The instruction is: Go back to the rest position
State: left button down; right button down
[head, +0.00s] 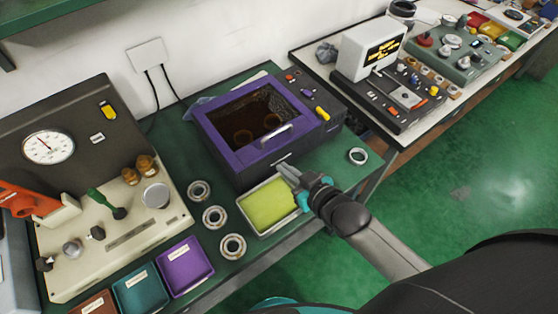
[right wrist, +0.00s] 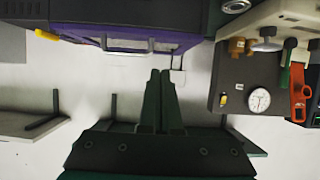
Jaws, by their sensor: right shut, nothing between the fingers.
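My right gripper (head: 288,173) reaches in from the lower right in the head view, over the yellow-green tray (head: 246,229). Its fingers are together and hold nothing; the right wrist view shows them side by side (right wrist: 160,78). My left gripper is not in view. Three bearing rings stand in a row on the green bench: an upper one (head: 199,191), a middle one (head: 214,217) and a lower one (head: 232,246). Another ring (head: 358,156) lies right of the purple-framed box. Ring shapes show dimly through the box's dark window.
The purple-framed box (head: 222,147) is close behind my right gripper. A gauge machine (head: 118,240) stands left, with purple (head: 185,266) and teal (head: 140,289) bins in front. A second bench with a display unit (head: 368,48) is at right. Green floor (head: 470,170) is clear.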

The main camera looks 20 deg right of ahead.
jog(key=shift+s+r, duration=0.1)
jog(key=shift+s, duration=0.1)
jog(key=s+d+r+m+g+h, duration=0.15)
jog(key=s+g, duration=0.25)
jog(key=s, duration=0.4)
jog(key=s+d+r+m+g+h, duration=0.1)
jog(key=s+d+r+g+h, duration=0.15)
jog(key=s+g, duration=0.4)
jog(key=s+f+b, duration=0.2)
jog(key=f+b, duration=0.3)
jog(key=f, duration=1.2)
jog(key=s+f+b, duration=0.3)
jog(key=f+b, duration=0.2)
jog(key=f, duration=1.2)
jog(key=s+d+f+b, duration=0.1)
jog(key=s+f+b, duration=0.3)
jog(key=s+f, duration=0.3)
jog(key=s+d+f+b, duration=0.1)
jog(key=s+f+b, duration=0.3)
jog(key=f, duration=0.9)
jog(key=s+n+g, duration=0.1)
jog(key=s, duration=0.2)
jog(key=shift+s+d+h, duration=0.2)
jog(key=shift+h, duration=0.1)
